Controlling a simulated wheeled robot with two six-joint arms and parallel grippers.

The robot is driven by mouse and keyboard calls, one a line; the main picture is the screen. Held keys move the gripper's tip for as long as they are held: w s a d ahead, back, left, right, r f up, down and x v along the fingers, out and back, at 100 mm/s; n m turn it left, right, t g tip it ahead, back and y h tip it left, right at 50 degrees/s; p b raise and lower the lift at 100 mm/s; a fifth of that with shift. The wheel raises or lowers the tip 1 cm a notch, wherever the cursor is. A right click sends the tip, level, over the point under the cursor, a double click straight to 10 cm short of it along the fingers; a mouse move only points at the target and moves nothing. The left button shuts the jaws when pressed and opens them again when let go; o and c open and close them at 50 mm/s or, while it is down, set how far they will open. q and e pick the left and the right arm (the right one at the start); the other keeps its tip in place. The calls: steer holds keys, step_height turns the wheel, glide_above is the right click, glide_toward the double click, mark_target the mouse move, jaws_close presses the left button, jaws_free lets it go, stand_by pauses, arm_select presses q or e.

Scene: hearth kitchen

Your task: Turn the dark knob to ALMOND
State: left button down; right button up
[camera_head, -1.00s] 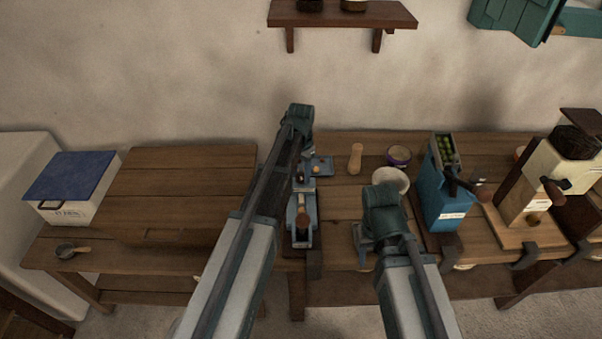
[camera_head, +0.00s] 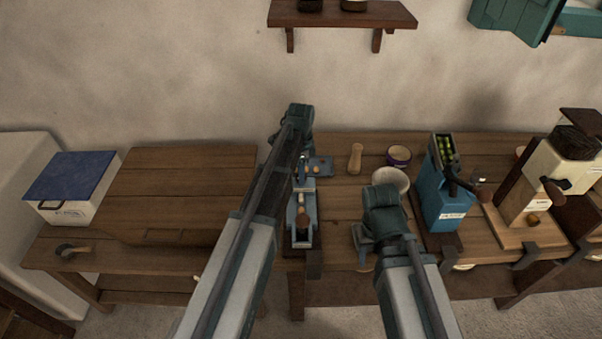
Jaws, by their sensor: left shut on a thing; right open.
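A blue bench-mounted device (camera_head: 303,211) with a brown wooden part in its front end stands near the table's front edge, left of centre. My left gripper (camera_head: 299,178) reaches down over its back end and is shut, apparently on the dark knob there. My own arm and fingers hide the knob, and no ALMOND mark or knob setting is readable. My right gripper (camera_head: 362,245) is open and empty, right of the device and above the table front.
A blue tray (camera_head: 325,163) with small brown pieces lies behind the device. A wooden peg (camera_head: 355,157), a purple-rimmed tub (camera_head: 398,157) and a pale bowl (camera_head: 390,180) stand nearby. A blue machine (camera_head: 440,195) and a cream grinder (camera_head: 570,160) stand right.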

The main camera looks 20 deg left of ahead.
arm_select(q)
steer(key=shift+m, duration=0.5)
steer(key=shift+c, duration=1.8)
jaws_free()
steer(key=shift+r, duration=0.1)
step_height(320, 180, up, 14)
steer(key=p, duration=1.3)
steer(key=shift+f+p, duration=0.2)
steer(key=shift+p, duration=0.2)
